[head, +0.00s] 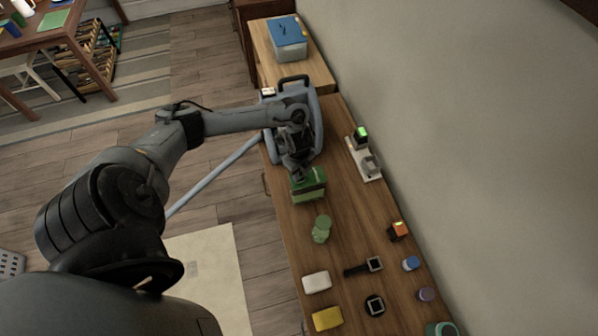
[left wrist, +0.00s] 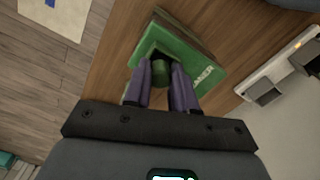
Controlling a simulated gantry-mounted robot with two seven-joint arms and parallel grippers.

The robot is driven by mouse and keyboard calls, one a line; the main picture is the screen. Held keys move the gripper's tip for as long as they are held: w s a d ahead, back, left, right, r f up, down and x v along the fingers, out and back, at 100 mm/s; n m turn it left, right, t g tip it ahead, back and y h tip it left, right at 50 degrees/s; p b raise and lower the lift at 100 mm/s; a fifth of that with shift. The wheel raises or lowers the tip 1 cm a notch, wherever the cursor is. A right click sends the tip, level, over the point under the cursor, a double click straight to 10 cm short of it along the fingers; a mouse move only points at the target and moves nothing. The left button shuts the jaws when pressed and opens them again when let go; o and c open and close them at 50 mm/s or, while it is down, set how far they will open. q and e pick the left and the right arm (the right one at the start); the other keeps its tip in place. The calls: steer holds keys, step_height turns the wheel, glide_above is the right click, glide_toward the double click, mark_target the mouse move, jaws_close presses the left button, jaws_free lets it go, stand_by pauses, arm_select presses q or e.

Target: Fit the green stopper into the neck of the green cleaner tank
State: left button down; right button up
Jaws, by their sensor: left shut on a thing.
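The green cleaner tank (head: 312,189) stands on the long wooden counter in the head view, and its lettered green side shows in the left wrist view (left wrist: 185,52). My left gripper (head: 298,172) is right above the tank, pointing down. In the left wrist view its two fingers (left wrist: 163,78) are shut on the green stopper (left wrist: 161,71), a short dark green cylinder. The stopper is over a dark recess of the tank. I cannot tell whether its lower end is inside the neck. My right gripper is not in view.
A grey-blue machine with a handle (head: 295,82) stands behind the tank. A white device (head: 364,160) is to the right, by the wall. A separate green piece (head: 321,229), a white block (head: 316,282) and a yellow block (head: 327,318) lie nearer, with several small items beside them.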

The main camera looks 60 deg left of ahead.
arm_select(q)
steer(key=shift+f, duration=0.15)
steer(key=c, duration=0.9)
jaws_free()
